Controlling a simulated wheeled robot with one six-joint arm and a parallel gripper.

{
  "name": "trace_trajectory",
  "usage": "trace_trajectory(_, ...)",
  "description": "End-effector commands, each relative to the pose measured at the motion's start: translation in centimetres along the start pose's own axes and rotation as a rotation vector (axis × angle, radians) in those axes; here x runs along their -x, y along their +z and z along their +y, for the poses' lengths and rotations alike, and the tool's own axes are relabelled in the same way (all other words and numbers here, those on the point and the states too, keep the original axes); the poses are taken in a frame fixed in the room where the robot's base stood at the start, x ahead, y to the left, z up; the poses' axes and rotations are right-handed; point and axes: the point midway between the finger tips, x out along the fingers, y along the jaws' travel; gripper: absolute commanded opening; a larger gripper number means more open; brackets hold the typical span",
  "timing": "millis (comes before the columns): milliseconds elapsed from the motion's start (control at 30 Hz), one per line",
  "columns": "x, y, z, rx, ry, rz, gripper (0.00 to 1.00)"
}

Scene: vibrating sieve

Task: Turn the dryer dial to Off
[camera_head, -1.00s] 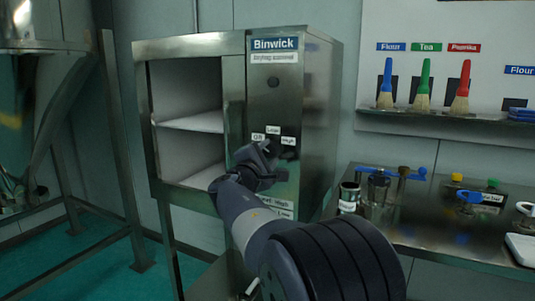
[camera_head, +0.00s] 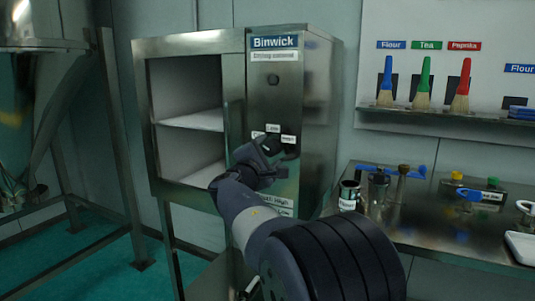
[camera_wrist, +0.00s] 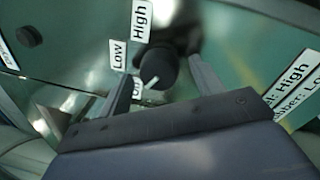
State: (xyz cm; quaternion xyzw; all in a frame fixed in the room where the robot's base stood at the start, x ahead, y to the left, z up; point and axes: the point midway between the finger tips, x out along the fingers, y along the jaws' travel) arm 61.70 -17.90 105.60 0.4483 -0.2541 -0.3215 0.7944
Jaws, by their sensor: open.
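The dryer is the steel cabinet (camera_head: 262,105) labelled Binwick. Its black dial (camera_head: 272,143) sits on the front panel below the Off, Low and High labels. In the wrist view the dial (camera_wrist: 160,66) lies between the two fingers, with a short white pointer mark on its lower-left side, toward the partly hidden Off label (camera_wrist: 136,88). The Low label (camera_wrist: 118,54) and High label (camera_wrist: 142,20) are clear. My gripper (camera_head: 268,160) is open at the panel; it also shows in the wrist view (camera_wrist: 163,80). Whether the fingers touch the dial cannot be told.
The dryer's open shelves (camera_head: 190,120) are left of the panel. A small dark round knob (camera_wrist: 28,36) is higher on the panel. A steel counter (camera_head: 430,240) with jars stands at right, under brushes (camera_head: 422,88) on a wall rack. A steel frame (camera_head: 122,150) stands at left.

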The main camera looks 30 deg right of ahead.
Motion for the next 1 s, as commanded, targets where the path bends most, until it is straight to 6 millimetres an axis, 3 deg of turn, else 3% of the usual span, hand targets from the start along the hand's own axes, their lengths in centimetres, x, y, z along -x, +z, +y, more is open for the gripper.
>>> trace_trajectory(133, 0.3, 0.0, 0.0, -0.001, 0.0, 0.0, 0.63)
trace_trajectory(267, 1.7, -0.1, 0.1, -0.001, 0.001, 0.002, 0.63)
trace_trajectory(500, 6.6, -0.1, 0.2, -0.002, 0.003, 0.004, 0.63)
trace_trajectory(700, 9.7, -0.1, 0.1, -0.001, 0.001, 0.003, 0.63)
trace_trajectory(1000, 10.8, 0.0, 0.0, 0.0, 0.0, 0.0, 0.63)
